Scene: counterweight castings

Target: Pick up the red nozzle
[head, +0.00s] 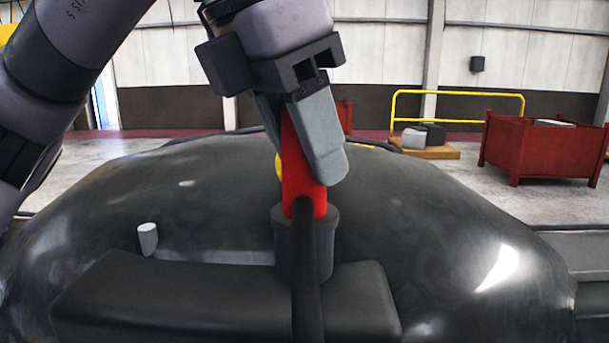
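The red nozzle (301,180) stands nearly upright, its lower end in a dark round holder (290,245) on the black machine. My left gripper (300,145) reaches down from above over its upper part. One grey finger is in front and to the right of the nozzle; the other is partly hidden behind it on the left. Whether both fingers press on the nozzle cannot be seen. A black hose (306,270) runs down in front of the holder from the nozzle's lower end. My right gripper is not in view.
The rounded black casting (440,230) fills the foreground, with a raised dark block (180,295) and a small light grey peg (147,238) at left. Behind are a red bin (535,150), a yellow rail (460,93) and a wooden pallet (440,152).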

